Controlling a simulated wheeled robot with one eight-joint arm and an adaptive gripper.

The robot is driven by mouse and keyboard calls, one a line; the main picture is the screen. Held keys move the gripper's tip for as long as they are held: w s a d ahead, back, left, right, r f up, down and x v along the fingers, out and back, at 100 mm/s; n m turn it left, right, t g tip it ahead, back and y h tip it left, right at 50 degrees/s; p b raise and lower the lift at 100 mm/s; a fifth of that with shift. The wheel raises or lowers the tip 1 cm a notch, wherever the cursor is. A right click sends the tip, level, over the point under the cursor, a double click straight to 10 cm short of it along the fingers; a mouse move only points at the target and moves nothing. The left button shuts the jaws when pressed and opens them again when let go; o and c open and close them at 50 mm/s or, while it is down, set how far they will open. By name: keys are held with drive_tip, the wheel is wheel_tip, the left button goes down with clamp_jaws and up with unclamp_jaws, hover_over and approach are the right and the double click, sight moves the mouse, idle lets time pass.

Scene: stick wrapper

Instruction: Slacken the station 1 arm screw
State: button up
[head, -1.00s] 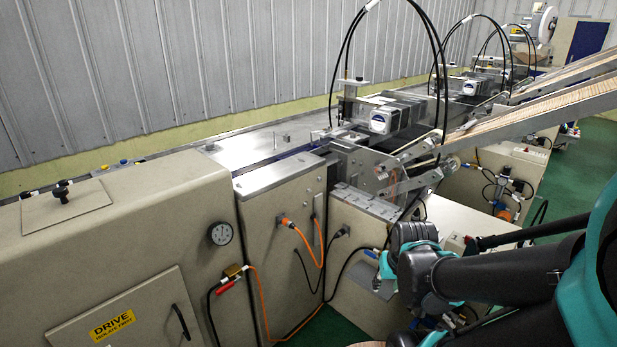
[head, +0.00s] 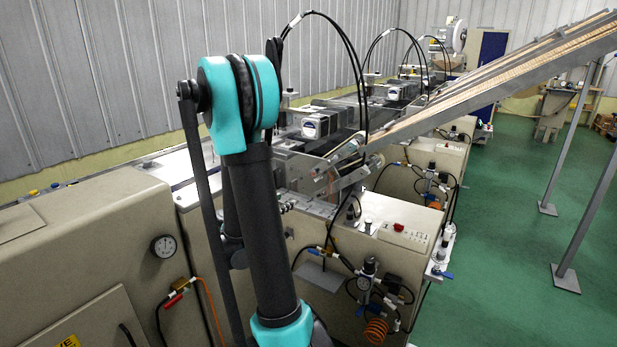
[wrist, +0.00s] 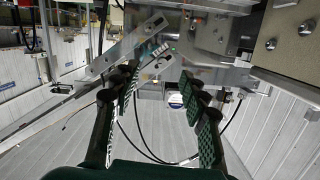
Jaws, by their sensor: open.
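Station 1's feeding unit shows in the head view right of my arm, with a white-and-blue motor box (head: 314,126) and a clear side plate (head: 305,172). In the wrist view, my gripper (wrist: 160,82) is open with nothing between its green-padded fingers. Metal brackets and a slanted slotted bar (wrist: 130,48) lie ahead of the fingertips, apparently beyond them. I cannot make out with certainty which small part is the station 1 arm screw. In the head view my gripper is not distinguishable; my raised arm hides part of the station.
Black cable loops (head: 345,55) arch over the stations. Slanted chutes (head: 500,75) rise to the right on grey posts (head: 580,190). A control cabinet (head: 395,245) with a red button stands below station 1. Green floor (head: 500,250) is open on the right.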

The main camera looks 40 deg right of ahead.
drive_tip(key=w+d+r+m+h, duration=0.1)
drive_tip(key=w+r+m+h, duration=0.1)
approach(312, 174)
drive_tip(key=shift+t, duration=0.3)
drive_tip(key=x, duration=0.8)
drive_tip(key=shift+s+d, duration=0.15)
drive_tip(key=shift+d, duration=0.05)
drive_tip(key=shift+c, duration=0.3)
clamp_jaws()
